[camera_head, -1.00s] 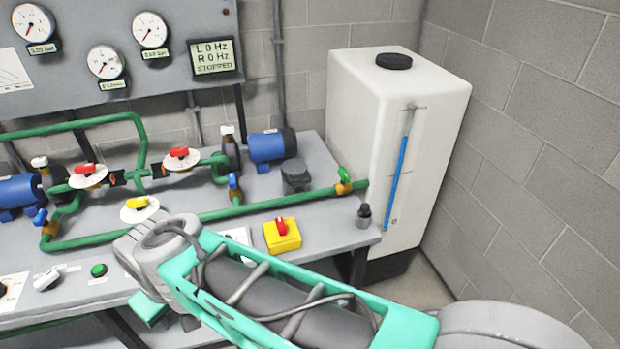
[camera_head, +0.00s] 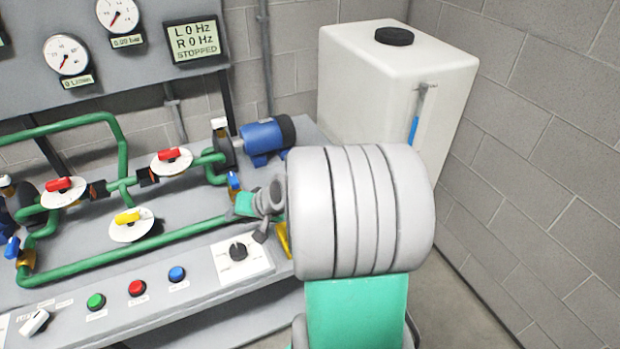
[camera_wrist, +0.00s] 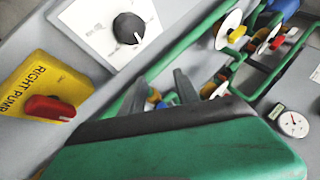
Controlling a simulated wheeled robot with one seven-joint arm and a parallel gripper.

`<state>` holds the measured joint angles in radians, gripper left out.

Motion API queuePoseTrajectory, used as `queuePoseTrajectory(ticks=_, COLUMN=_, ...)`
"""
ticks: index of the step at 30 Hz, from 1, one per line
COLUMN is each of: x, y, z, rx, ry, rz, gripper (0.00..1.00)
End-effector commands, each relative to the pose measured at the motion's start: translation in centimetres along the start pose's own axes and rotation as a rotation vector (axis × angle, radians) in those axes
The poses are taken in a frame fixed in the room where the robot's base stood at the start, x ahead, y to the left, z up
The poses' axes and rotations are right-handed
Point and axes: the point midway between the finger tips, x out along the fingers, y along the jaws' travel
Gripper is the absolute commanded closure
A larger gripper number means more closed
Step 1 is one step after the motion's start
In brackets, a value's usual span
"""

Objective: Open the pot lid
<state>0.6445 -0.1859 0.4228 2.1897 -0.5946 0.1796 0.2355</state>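No pot or lid can be made out in the views now. My large grey and teal arm hides the right part of the bench in the head view, including where a dark grey capped pot stood beside the blue motor (camera_head: 262,138) earlier. My gripper (camera_wrist: 158,84) shows in the wrist view as two dark grey fingers held apart. Nothing is seen held between them.
A yellow RIGHT PUMP switch box (camera_wrist: 40,85) with a red knob and a white dial panel (camera_wrist: 105,30) lie near my gripper. Green pipes (camera_head: 105,250) with coloured valve handles cross the bench. A white tank (camera_head: 385,80) stands behind my arm by the brick wall.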

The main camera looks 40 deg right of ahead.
Motion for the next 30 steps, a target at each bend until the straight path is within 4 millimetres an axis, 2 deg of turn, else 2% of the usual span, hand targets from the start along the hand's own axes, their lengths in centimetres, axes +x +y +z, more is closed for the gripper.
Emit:
queuePoseTrajectory(ticks=1, x=1.1, y=4.1, z=-2.2, rx=0.184, ry=0.099, rz=-0.062, gripper=0.62)
queuePoseTrajectory(ticks=3, x=0.7, y=8.5, z=-5.7, rx=0.415, ry=0.265, rz=-0.166, gripper=0.62)
queuePoseTrajectory(ticks=6, x=-1.4, y=14.7, z=-8.9, rx=0.69, ry=0.486, rz=-0.288, gripper=0.62)
queuePoseTrajectory(ticks=9, x=-3.8, y=19.1, z=-10.3, rx=0.858, ry=0.637, rz=-0.364, gripper=0.62)
queuePoseTrajectory(ticks=10, x=-4.2, y=19.9, z=-10.5, rx=0.887, ry=0.665, rz=-0.378, gripper=0.62)
queuePoseTrajectory(ticks=12, x=-4.7, y=20.7, z=-11.0, rx=0.922, ry=0.701, rz=-0.397, gripper=0.62)
queuePoseTrajectory(ticks=14, x=-4.5, y=20.8, z=-11.4, rx=0.928, ry=0.707, rz=-0.402, gripper=0.62)
queuePoseTrajectory(ticks=24, x=-0.1, y=20.4, z=-15.7, rx=0.921, ry=0.702, rz=-0.4, gripper=0.62)
queuePoseTrajectory(ticks=30, x=0.6, y=20.4, z=-16.4, rx=0.921, ry=0.704, rz=-0.399, gripper=0.62)
